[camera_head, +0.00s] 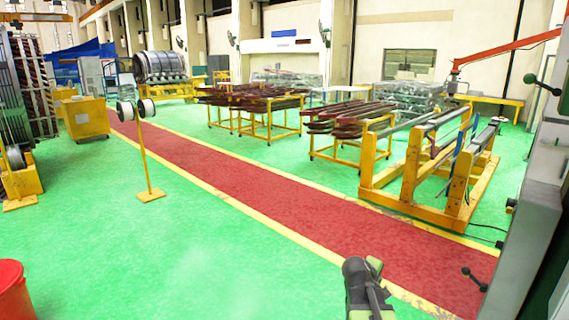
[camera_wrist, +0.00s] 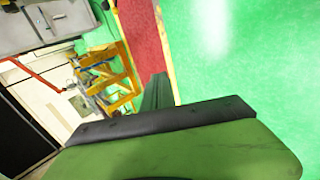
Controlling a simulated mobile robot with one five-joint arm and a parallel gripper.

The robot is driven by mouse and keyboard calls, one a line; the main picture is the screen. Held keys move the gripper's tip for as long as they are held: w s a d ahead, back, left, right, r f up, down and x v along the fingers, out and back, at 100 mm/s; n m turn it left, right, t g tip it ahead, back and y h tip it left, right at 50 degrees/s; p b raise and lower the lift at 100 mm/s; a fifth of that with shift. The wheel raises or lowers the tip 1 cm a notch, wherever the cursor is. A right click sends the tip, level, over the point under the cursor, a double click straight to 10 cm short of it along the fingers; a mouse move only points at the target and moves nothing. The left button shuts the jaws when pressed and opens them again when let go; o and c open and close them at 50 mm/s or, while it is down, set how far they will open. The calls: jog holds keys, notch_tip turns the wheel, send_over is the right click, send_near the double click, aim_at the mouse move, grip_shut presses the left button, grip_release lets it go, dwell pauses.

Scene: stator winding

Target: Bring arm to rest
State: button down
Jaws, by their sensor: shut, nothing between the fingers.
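My gripper (camera_head: 368,285) shows at the bottom of the head view, right of centre, as a dark and green shape in front of the red walkway. In the wrist view my gripper (camera_wrist: 160,106) fills the lower part, with a wide green finger edged by a black pad and a darker green piece beyond it. It is shut and holds nothing. The rest of my arm is out of sight below the head view. Nothing touches the gripper in either view.
The red walkway (camera_head: 250,190) with yellow edges crosses open green floor. A grey machine (camera_head: 535,190) stands close on the right. A yellow frame (camera_head: 425,175) stands behind the walkway. A spool stand (camera_head: 145,150) and a red bin (camera_head: 12,295) are at left.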

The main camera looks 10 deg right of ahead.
jog(key=s+a+f+m+g+y, duration=0.1)
jog(key=s+a+f+y, duration=0.15)
jog(key=a, duration=0.45)
jog(key=s+a+f+m+g+y, duration=0.1)
jog(key=s+a+f, duration=0.15)
jog(key=a, duration=0.45)
jog(key=s+a+f+m+g+y, duration=0.3)
jog(key=s+a+m+g, duration=0.1)
jog(key=s+a, duration=0.4)
jog(key=shift+s+a+f+m+y, duration=0.2)
jog(key=shift+s+a+m+y, duration=0.25)
jog(key=shift+m, duration=0.45)
jog(key=shift+d, duration=0.15)
